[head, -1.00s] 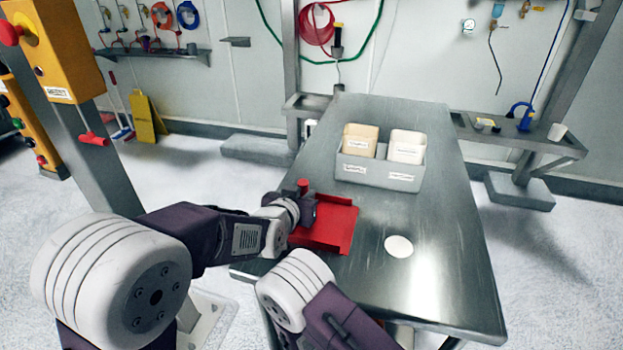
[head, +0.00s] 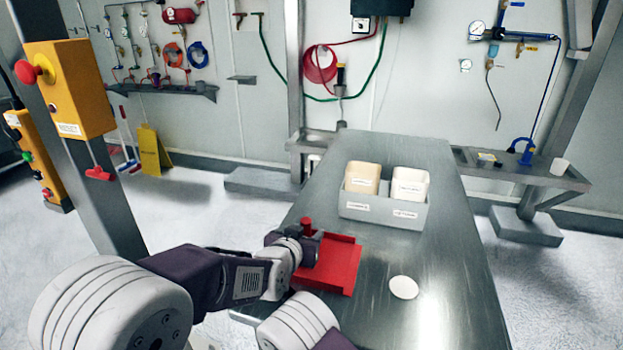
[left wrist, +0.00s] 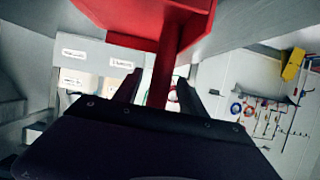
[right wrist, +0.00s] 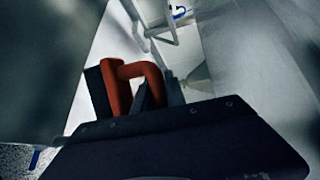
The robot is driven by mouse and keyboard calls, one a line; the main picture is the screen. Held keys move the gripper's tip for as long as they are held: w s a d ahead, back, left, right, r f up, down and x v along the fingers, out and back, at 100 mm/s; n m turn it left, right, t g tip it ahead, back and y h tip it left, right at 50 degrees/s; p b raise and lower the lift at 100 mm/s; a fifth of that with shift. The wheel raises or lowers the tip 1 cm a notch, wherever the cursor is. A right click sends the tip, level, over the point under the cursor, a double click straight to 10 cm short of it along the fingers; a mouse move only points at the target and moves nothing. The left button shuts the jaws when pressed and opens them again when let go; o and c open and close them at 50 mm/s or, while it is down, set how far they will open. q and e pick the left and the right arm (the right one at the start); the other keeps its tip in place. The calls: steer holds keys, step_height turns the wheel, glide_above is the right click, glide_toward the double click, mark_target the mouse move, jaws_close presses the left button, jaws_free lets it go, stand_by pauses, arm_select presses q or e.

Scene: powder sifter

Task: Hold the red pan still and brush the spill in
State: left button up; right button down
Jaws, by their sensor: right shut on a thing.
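The red pan (head: 340,266) lies flat on the steel table, its upright red handle (head: 306,224) at its left side. My left gripper (head: 308,240) is at that handle. In the left wrist view, the red handle (left wrist: 163,75) stands between the two fingers, with gaps visible on both sides. A pale round patch (head: 403,287), seemingly the spill, lies on the table right of the pan, apart from it. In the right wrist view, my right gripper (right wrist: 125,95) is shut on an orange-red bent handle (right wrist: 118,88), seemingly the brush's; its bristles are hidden. The right gripper is outside the head view.
A grey holder (head: 383,210) with a tan bin (head: 362,178) and a white bin (head: 410,184) stands on the table (head: 455,270) behind the pan. A yellow control box (head: 70,90) on a post is at left. The table's right side is clear.

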arm_select(q)
steer(key=shift+r, duration=0.1)
steer(key=shift+s+a+r, duration=0.1)
steer(key=shift+s+r, duration=0.1)
steer(key=shift+s, duration=0.1)
steer(key=v, duration=1.1)
steer(key=shift+s, duration=0.2)
steer(key=shift+a+f, duration=0.1)
